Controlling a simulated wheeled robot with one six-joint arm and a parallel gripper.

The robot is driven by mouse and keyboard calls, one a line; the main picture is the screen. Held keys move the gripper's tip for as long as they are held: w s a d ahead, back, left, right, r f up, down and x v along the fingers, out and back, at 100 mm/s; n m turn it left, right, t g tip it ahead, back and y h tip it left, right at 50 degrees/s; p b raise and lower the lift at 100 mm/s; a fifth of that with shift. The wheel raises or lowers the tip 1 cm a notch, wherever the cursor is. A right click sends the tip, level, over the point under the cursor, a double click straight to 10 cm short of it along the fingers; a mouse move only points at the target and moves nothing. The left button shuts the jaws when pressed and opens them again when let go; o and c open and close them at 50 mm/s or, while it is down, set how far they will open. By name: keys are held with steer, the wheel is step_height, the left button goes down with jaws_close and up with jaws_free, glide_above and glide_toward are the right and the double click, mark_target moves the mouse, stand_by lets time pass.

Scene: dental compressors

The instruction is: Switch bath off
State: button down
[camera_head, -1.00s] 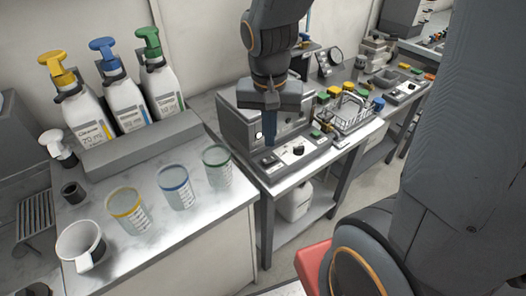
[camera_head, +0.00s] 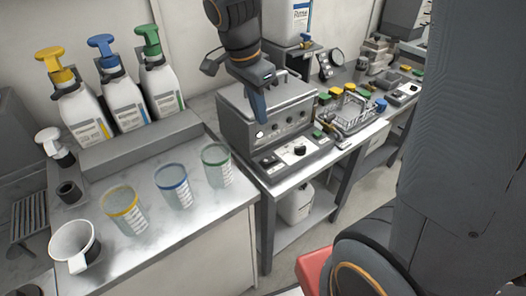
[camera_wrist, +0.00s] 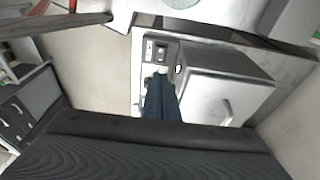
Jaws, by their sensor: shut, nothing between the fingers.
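The bath (camera_head: 236,128) is a grey metal box with a handled lid, on a bench right of the cup counter. Its control panel (camera_head: 318,158) runs along the front, with a small dark switch (camera_head: 269,161) at the left and a round black knob (camera_head: 299,150). My gripper (camera_head: 259,117) is shut and empty, with blue fingers pointing down, above the panel and overlapping the bath's front. In the wrist view the fingertips (camera_wrist: 158,82) overlap the panel near the knob, and the switch (camera_wrist: 149,49) shows beyond them. The switch's position is too small to tell.
Several measuring cups, one with a blue rim (camera_head: 174,186), and a white mug (camera_head: 75,243) stand on the left counter. Pump bottles (camera_head: 121,97) stand in a rack behind. A wire basket (camera_head: 346,112) sits right of the bath. A white canister (camera_head: 295,203) is below.

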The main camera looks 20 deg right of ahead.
steer(key=p, duration=0.2)
glide_above(265, 161)
steer(key=x, duration=0.4)
steer(key=a+x, duration=0.1)
steer(key=x, duration=0.3)
steer(key=a+x, duration=0.1)
steer(key=x, duration=0.2)
steer(key=shift+s+a+f, duration=0.1)
steer(key=shift+s+f, duration=0.35)
steer(key=shift+f, duration=0.25)
steer(key=shift+a+f, duration=0.1)
steer(key=shift+f, duration=0.7)
steer(key=shift+a+f+b, duration=0.3)
steer(key=shift+f+b, duration=0.3)
steer(key=shift+b, duration=0.45)
steer(key=shift+s, duration=0.15)
steer(key=shift+d+r, duration=0.1)
